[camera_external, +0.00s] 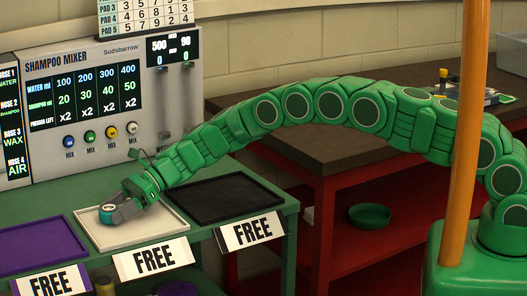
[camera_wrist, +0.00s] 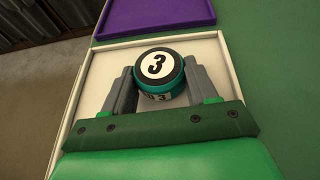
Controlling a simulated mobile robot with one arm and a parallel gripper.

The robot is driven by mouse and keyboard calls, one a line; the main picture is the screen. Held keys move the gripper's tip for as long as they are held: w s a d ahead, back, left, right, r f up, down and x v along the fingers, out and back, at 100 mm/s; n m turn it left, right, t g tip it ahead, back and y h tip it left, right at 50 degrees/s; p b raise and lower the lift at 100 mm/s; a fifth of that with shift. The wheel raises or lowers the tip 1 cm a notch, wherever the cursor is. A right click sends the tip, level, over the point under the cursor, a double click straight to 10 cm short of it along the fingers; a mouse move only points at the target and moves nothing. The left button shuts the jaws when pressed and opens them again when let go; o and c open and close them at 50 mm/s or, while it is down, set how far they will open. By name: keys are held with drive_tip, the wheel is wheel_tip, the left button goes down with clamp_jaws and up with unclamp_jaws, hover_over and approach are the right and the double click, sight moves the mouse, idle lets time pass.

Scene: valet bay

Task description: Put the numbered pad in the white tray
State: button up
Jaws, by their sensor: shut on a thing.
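The pad (camera_external: 108,208) is over the left part of the white tray (camera_external: 150,230) in the external view. The tray (camera_wrist: 215,50) surrounds the pad in the wrist view. I cannot tell whether the pad touches the tray floor.
A purple tray (camera_external: 40,246) lies to the left and a black tray (camera_external: 225,197) to the right, both empty where visible, with FREE signs in front. The shampoo mixer panel (camera_external: 100,95) stands behind. An orange post (camera_external: 468,130) rises at the right.

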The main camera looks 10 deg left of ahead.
drive_tip(key=o, duration=1)
drive_tip(key=shift+f, duration=0.1)
drive_tip(key=v, duration=1.2)
drive_tip(key=shift+d, duration=0.1)
